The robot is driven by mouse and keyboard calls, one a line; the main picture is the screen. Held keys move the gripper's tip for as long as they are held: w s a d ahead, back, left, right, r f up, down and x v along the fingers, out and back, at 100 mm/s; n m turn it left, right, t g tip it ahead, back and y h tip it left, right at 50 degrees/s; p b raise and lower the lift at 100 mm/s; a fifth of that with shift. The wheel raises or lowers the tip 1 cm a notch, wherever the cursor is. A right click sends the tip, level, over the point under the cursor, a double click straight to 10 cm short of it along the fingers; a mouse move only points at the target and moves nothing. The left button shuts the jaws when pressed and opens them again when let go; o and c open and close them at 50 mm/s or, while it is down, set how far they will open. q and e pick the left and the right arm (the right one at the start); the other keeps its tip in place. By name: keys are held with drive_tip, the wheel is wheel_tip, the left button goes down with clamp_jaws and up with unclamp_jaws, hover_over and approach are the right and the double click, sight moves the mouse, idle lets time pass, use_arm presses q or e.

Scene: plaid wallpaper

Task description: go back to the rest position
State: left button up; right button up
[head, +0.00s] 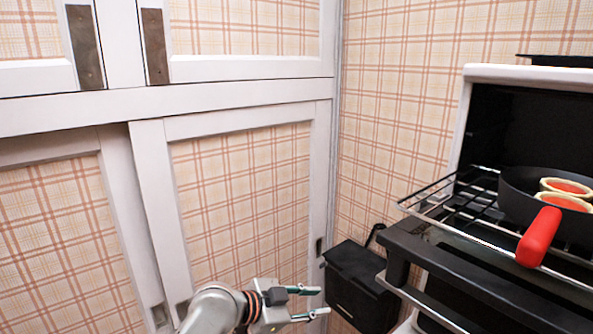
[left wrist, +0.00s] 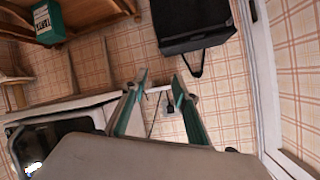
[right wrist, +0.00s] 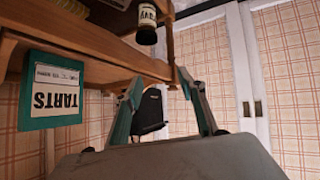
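My left gripper (head: 318,302) shows at the bottom middle of the head view, in front of the white cabinet. In the left wrist view its two green-lined fingers (left wrist: 158,85) stand apart with nothing between them. My right gripper is outside the head view. In the right wrist view its fingers (right wrist: 162,88) are spread, with only background between them.
An open oven (head: 465,120) stands at the right, its wire rack (head: 425,205) pulled out under a dark pan (head: 515,190) with a red handle (head: 539,237). A black box (head: 355,285) is near my left gripper. A green TARTS box (right wrist: 52,92) sits by a wooden shelf (right wrist: 110,65).

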use_arm(q)
drive_tip(key=s+a+f+n+t+y, duration=0.1)
drive_tip(key=s+a+f+n+y, duration=0.1)
drive_tip(key=s+a+f+n, duration=0.45)
drive_tip(key=s+a+f+n+t+y, duration=0.25)
drive_tip(key=a+f, duration=0.45)
drive_tip(key=f, duration=0.6)
drive_tip(key=s+a+f+n+y, duration=0.1)
drive_tip(key=s+a+f, duration=0.3)
drive_tip(key=s, duration=0.5)
drive_tip(key=s+a+f+n+y, duration=0.2)
drive_tip(key=s+a+f, duration=0.3)
drive_tip(key=s+a, duration=0.4)
drive_tip(key=shift+s+f+y, duration=0.25)
drive_tip(key=shift+s+y, duration=0.2)
drive_tip(key=shift+y, duration=0.2)
